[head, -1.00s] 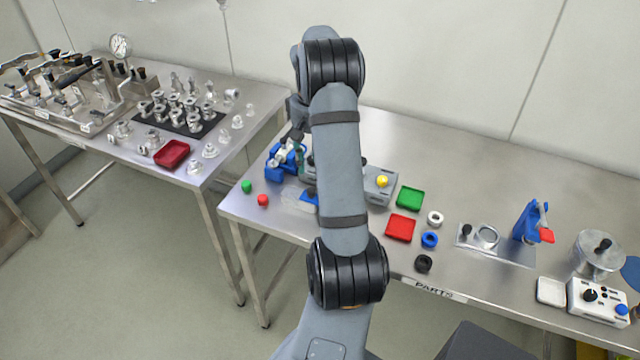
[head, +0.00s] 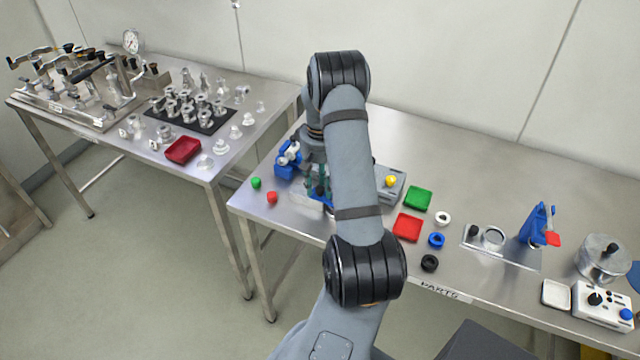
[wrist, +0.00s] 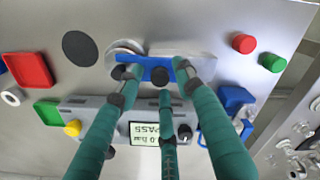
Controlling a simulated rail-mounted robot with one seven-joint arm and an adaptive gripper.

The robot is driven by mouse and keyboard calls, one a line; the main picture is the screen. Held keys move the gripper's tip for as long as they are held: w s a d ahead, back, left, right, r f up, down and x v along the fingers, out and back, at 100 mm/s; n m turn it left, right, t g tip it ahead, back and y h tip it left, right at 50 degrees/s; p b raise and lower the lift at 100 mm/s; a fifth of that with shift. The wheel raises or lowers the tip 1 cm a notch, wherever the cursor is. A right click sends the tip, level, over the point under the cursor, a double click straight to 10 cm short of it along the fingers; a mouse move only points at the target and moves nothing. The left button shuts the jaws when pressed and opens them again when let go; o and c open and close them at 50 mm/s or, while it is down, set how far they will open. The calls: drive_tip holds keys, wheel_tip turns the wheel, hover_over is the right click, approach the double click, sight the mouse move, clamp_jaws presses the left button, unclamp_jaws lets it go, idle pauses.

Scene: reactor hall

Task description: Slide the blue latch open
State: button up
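The blue latch (wrist: 150,70) is a flat blue bar with a dark knob (wrist: 160,76) on a metal mount, at the top middle of the wrist view. My gripper (wrist: 158,84) has teal fingers with dark joints. They are spread around the latch, two towards its ends and one in front of the knob. I cannot tell whether any finger touches it. The gripper is open and holds nothing visible. In the head view my gripper (head: 319,185) is low over the front left of the right table, and the latch is mostly hidden by the fingers and arm.
A grey box with a display (wrist: 145,134) and yellow button (wrist: 73,128) stands close beside the latch. Red (wrist: 244,43) and green (wrist: 272,62) pieces lie on the other side. A blue fixture (head: 287,168) is behind left. Red (head: 408,227) and green (head: 418,198) trays lie to the right.

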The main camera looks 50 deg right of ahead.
clamp_jaws()
idle(0.7)
